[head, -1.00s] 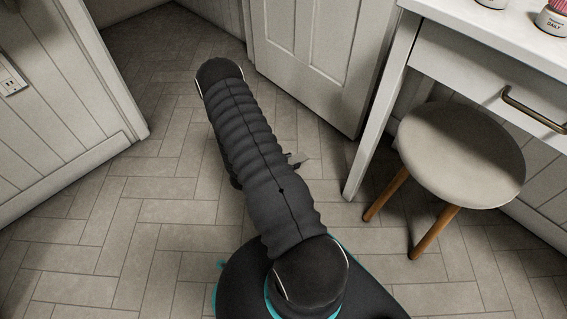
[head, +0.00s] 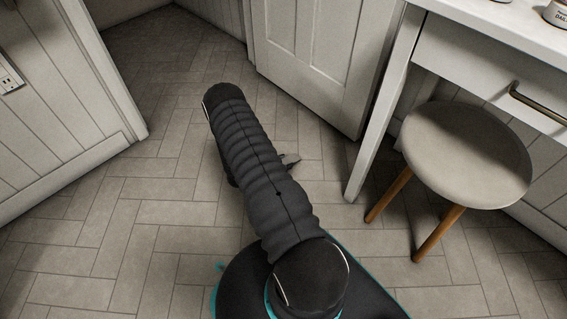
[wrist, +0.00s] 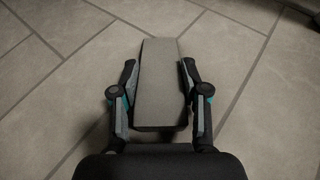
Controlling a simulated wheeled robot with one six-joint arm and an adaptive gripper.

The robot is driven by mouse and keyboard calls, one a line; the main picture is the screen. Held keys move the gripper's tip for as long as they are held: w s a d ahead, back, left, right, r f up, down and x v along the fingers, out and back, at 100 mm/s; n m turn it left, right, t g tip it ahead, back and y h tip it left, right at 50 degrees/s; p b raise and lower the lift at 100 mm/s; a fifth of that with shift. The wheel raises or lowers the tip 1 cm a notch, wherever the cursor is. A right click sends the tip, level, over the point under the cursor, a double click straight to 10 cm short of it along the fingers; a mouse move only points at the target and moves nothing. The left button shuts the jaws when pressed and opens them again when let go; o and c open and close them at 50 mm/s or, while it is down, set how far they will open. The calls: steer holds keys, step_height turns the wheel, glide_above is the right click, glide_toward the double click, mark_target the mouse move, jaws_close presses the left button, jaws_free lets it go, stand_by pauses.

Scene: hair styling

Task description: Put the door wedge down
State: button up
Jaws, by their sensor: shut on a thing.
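The door wedge (wrist: 158,85) is a plain grey, tapering block in the middle of the wrist view. Its thick end faces me and its narrower end points away. My gripper (wrist: 160,75) is shut on it, with one dark finger along each side. Tiled floor shows beneath and around the wedge; I cannot tell whether it touches the floor. In the head view my arm covers most of the gripper, and only a small dark part of my gripper (head: 290,160) shows to the right of the arm. The wedge cannot be made out clearly there.
A white panelled door (head: 315,60) stands beyond the arm. A white table (head: 455,60) with a drawer is at the right, with a round stool (head: 467,150) on wooden legs before it. A white panelled wall (head: 60,110) is at left. The herringbone floor (head: 110,220) is clear between.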

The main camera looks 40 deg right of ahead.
steer(key=o, duration=1.3)
steer(key=shift+f, duration=0.1)
